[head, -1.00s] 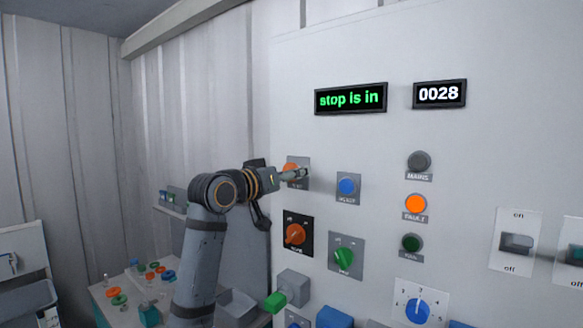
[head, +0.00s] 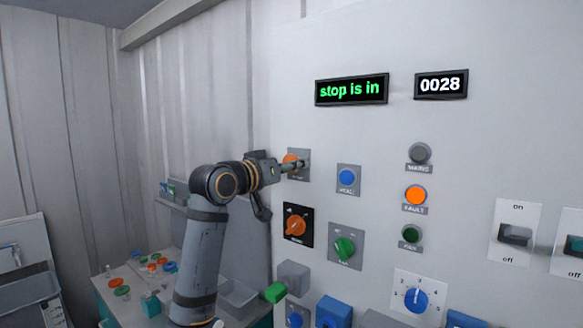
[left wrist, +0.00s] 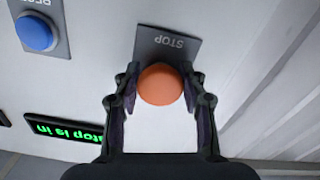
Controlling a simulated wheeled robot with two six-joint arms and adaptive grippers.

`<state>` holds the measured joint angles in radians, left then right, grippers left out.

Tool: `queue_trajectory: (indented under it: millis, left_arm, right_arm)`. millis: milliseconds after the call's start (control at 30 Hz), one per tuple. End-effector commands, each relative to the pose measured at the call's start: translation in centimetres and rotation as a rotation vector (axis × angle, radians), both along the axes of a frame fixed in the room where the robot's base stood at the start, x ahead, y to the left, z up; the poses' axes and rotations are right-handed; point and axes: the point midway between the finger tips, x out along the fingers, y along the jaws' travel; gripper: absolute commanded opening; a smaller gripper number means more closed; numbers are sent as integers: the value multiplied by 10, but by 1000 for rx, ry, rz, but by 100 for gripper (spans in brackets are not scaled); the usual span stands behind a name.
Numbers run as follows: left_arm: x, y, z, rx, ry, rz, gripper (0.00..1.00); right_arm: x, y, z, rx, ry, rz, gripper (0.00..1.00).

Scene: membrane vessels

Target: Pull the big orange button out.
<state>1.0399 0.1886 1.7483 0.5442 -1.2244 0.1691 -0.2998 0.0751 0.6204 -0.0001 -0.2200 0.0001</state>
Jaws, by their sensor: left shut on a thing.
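The big orange button (left wrist: 160,85) sits on a grey plate marked STOP (left wrist: 168,44) in the left wrist view. In the head view the button (head: 290,158) is partly hidden behind my left gripper (head: 299,165). My left gripper (left wrist: 160,90) has one finger on each side of the button and is shut on it. The display (head: 351,89) reads "stop is in" in green. My right gripper is in neither view.
A blue button (head: 347,177) is right of the stop plate, with an orange knob (head: 296,226) and a green knob (head: 344,247) below. Grey and blue boxes stick out from the panel lower down. A table with coloured rings (head: 140,275) stands at the left.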

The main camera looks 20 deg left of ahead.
Motion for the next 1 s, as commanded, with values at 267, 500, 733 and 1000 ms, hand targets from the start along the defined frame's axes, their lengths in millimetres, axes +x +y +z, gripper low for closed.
queue_trajectory:
  millis: [267, 500, 733, 1000]
  left_arm:
    - [-9, 3, -1, 2, 1, -1, 0]
    - [-9, 3, -1, 2, 1, -1, 66]
    - [-9, 3, 0, 0, 1, 0, 66]
    - [-36, 15, -1, 6, -2, 5, 66]
  right_arm:
    - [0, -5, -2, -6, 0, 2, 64]
    - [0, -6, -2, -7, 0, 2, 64]
    - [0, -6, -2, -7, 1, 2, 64]
    - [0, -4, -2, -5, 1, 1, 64]
